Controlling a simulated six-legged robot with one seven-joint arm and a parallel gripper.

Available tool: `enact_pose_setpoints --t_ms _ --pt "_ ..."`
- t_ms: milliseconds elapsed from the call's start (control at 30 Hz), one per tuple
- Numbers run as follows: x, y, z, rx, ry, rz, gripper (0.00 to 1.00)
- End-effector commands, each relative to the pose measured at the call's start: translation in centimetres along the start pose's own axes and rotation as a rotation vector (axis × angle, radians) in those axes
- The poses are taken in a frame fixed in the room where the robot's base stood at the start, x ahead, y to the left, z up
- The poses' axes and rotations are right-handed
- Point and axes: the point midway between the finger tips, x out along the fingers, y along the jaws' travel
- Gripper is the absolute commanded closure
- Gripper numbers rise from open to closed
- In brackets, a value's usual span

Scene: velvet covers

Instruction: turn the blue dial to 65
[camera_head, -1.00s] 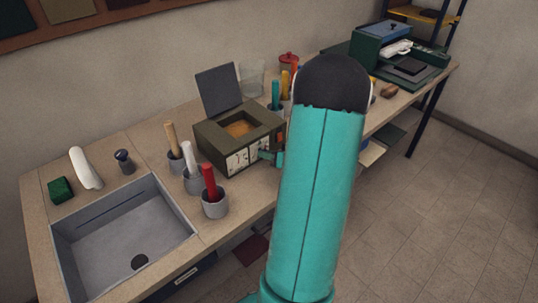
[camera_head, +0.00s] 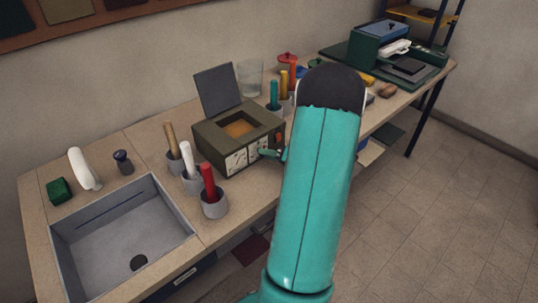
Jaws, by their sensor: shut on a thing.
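A dark olive box (camera_head: 209,138) with an open lid stands on the counter, left of my arm. Its front face carries white dial plates (camera_head: 237,161) with marks too small to read. An orange patch (camera_head: 279,137) shows at the right end of that face. My gripper (camera_head: 268,153) is at the front face, beside the right white plate, with its fingers closed at the dial there. The blue dial itself is hidden by the fingers, and its setting cannot be read. My teal arm covers the area right of the box.
Cups with a red handle (camera_head: 208,182), a white handle and a wooden handle stand left of the box, near the sink (camera_head: 125,235). More cups and a clear glass (camera_head: 250,78) stand behind it. A green machine (camera_head: 378,48) is at the far right.

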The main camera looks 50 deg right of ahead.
Motion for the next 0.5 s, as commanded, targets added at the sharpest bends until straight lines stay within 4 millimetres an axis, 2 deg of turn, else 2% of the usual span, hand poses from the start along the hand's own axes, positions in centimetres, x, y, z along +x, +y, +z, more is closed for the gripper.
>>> enact_pose_setpoints --t_ms 267,300,367,500 --pt "-0.03 0.01 0.02 0.000 0.000 0.000 0.96" --pt "-0.02 0.01 0.01 0.000 0.000 0.000 0.65" --pt "-0.02 0.01 0.01 0.000 0.000 0.000 0.54" --pt "-0.01 0.01 0.00 0.000 0.000 0.000 0.51"
